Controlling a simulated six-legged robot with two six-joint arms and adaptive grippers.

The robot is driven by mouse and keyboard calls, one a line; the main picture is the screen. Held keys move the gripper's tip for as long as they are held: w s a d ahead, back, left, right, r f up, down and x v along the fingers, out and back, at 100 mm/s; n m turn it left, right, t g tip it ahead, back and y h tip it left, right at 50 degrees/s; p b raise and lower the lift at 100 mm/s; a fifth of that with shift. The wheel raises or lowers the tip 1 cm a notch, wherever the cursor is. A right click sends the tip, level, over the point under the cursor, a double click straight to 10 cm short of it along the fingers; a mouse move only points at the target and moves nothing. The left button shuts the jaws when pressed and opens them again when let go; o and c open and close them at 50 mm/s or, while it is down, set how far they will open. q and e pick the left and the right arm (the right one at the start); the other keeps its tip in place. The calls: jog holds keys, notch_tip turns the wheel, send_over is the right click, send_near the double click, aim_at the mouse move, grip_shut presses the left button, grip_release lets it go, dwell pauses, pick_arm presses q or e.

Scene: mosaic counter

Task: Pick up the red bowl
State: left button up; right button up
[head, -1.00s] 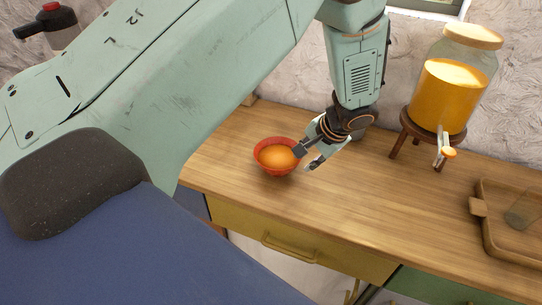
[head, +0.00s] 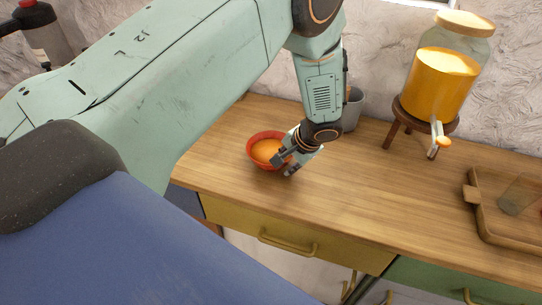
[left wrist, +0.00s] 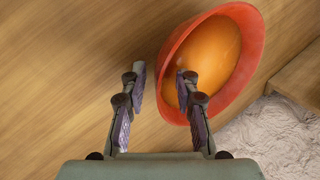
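My left gripper (head: 281,165) is at the bowl's right front rim in the head view, pointing down, and hides part of that rim. In the left wrist view the bowl (left wrist: 255,60) is at the upper right. The fingers of my left gripper (left wrist: 161,82) are apart there. One fingertip overlaps the bowl's inside and the other is outside, with the near rim between them. I cannot tell whether a finger touches the bowl. My right gripper is not in view.
A juice dispenser (head: 440,88) on a wooden stand is at the back right of the counter (head: 355,190). A grey pot (head: 352,110) stands behind my left arm. A wooden tray (head: 480,215) with a glass (head: 517,193) is at the right. The counter between bowl and tray is clear.

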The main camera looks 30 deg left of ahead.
pick_arm(q)
jog(key=shift+s+r, duration=0.15)
jog(key=shift+c, duration=1.1)
grip_shut()
jog(key=shift+a, duration=0.1)
